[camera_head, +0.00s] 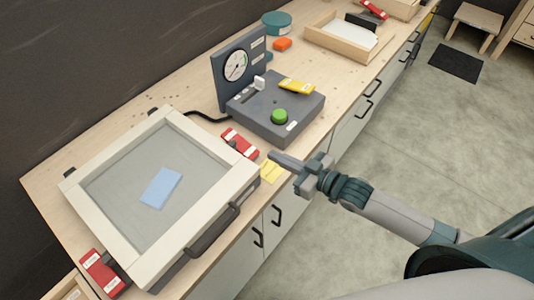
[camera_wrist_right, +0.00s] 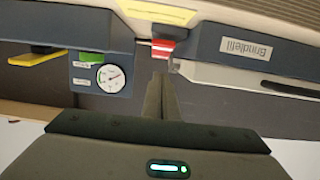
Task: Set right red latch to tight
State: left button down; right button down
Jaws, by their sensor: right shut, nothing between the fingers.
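The right red latch (camera_head: 240,143) sits at the right corner of the cream-framed press with a glass lid (camera_head: 108,200). It has a white label. In the right wrist view a small red-and-white part, apparently this latch (camera_wrist_right: 162,48), shows just past my fingertips. My right gripper (camera_head: 272,156) is shut and empty, a little to the right of the latch in the head view; its fingers (camera_wrist_right: 161,77) point toward the red part. I cannot tell whether they touch. Another red latch (camera_head: 103,273) is at the press's near left corner. My left gripper is not in view.
A dark grey box with a green button (camera_head: 279,117), a yellow lever (camera_head: 297,87) and a gauge (camera_head: 236,65) stands behind the latch. Yellow notes (camera_head: 270,171) lie near the bench edge. A dark handle (camera_head: 213,230) juts from the press front. A wooden tray (camera_head: 345,45) stands farther back.

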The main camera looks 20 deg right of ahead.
jog(key=shift+f+v, duration=0.1)
jog(key=shift+v, duration=0.5)
jog(key=shift+f+v, duration=0.15)
jog(key=shift+v, duration=0.45)
jog(key=shift+s, duration=0.1)
